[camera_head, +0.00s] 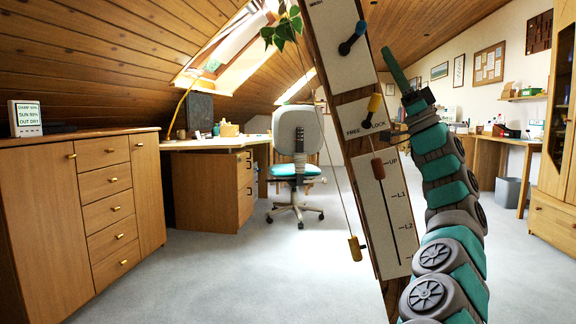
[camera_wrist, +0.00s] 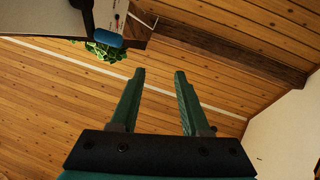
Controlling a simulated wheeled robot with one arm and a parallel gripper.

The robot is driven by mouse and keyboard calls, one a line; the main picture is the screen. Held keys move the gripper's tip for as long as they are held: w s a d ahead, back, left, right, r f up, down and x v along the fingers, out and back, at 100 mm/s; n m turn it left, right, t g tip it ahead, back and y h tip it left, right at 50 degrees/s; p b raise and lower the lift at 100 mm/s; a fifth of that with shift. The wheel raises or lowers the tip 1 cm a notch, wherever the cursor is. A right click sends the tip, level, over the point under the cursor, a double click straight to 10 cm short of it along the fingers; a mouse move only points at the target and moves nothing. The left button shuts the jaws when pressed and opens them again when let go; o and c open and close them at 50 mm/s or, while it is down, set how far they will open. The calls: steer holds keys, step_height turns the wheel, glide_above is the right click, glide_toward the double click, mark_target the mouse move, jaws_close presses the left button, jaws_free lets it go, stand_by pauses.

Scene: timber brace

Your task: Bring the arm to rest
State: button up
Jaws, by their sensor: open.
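My arm rises at the right of the head view, with my gripper (camera_head: 394,68) at its top pointing up and left. It is beside the timber brace (camera_head: 392,300) and appears clear of it. In the wrist view my gripper (camera_wrist: 159,74) has its two green fingers apart with nothing between them. The leaning brace carries white panels with a blue-knobbed lever (camera_head: 352,38), a yellow lever (camera_head: 374,103) above the words FREE and LOCK, and a red slider (camera_head: 378,168) near UP. The blue knob also shows at the upper left of the wrist view (camera_wrist: 107,37).
A yellow piece (camera_head: 355,248) hangs beside the brace. A plant (camera_head: 284,30) hangs at its top left. An office chair (camera_head: 298,130), a desk (camera_head: 215,145) and a wooden cabinet (camera_head: 35,215) stand left. A sloped wooden ceiling is overhead; the grey floor between is clear.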

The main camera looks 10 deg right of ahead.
steer(key=s+a+f+g, duration=0.15)
steer(key=a+g, duration=0.85)
steer(key=a, duration=1.2)
steer(key=s+a+f+g+h, duration=0.3)
steer(key=s+a+f+h, duration=0.15)
steer(key=a+f, duration=0.45)
steer(key=s+a+f+g+h, duration=0.3)
steer(key=s+a+f, duration=0.3)
steer(key=a+f, duration=0.35)
steer(key=s+d+f+m+g+h, duration=0.15)
steer(key=s+f+h, duration=0.35)
steer(key=f, duration=0.8)
steer(key=s+d+f+m+g+h, duration=0.1)
steer(key=s+d+f+m+h, duration=0.15)
steer(key=s+f, duration=0.75)
steer(key=s+d+f+m+g+h, duration=0.1)
steer(key=s+d+f+m+h, duration=0.25)
steer(key=s+d+f, duration=0.5)
steer(key=s+d+f+m+g+h, duration=0.2)
steer(key=s+d+f+h, duration=0.3)
steer(key=d+f, duration=0.55)
steer(key=s+a+p+v, duration=0.1)
steer(key=s+p+v, duration=0.2)
steer(key=p+v, duration=1.1)
steer(key=shift+w+a+r+t+p, duration=0.25)
steer(key=shift+r+t+p, duration=0.1)
steer(key=shift+p, duration=0.15)
